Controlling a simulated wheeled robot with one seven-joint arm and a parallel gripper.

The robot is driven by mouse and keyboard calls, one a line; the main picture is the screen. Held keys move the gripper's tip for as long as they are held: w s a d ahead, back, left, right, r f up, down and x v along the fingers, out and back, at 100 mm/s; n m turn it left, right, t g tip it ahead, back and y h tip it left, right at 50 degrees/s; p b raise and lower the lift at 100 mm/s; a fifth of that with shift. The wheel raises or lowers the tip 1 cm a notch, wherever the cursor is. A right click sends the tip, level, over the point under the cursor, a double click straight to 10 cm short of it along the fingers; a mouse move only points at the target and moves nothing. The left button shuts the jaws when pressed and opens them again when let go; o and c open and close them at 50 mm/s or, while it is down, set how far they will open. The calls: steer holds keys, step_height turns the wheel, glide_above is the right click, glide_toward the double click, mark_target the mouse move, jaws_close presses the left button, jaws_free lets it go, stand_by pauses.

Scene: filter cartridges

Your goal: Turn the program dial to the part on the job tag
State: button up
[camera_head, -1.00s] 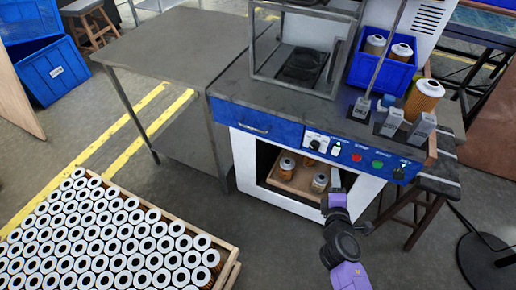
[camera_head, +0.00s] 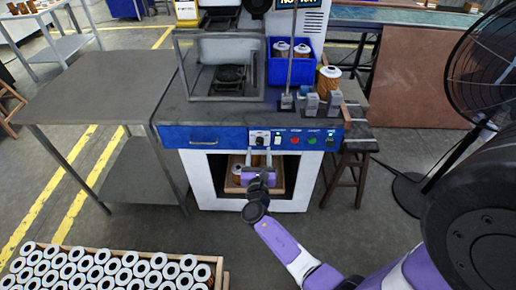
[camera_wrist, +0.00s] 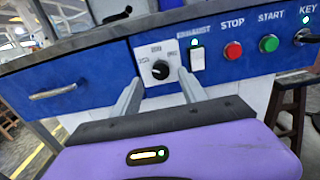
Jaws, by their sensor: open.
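The program dial (camera_wrist: 160,69) is a black knob on a white plate on the blue front panel, with small labels around it too blurred to read. It also shows in the head view as a small dark knob (camera_head: 260,140). My gripper (camera_wrist: 157,80) is open, its two grey fingers pointing at the panel, one on each side of the dial plate in the wrist view. The fingers look apart from the knob; I cannot tell the exact gap. In the head view my gripper (camera_head: 262,160) is in front of the panel below the dial. I cannot make out the job tag.
Right of the dial are a white switch (camera_wrist: 197,54), a red stop button (camera_wrist: 233,50), a green start button (camera_wrist: 268,43) and a key switch (camera_wrist: 306,36). A drawer handle (camera_wrist: 53,91) is at left. A blue bin (camera_head: 290,70) with cartridges stands on the bench.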

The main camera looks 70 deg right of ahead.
mark_target(260, 144)
steer(key=shift+x, duration=1.7)
jaws_close()
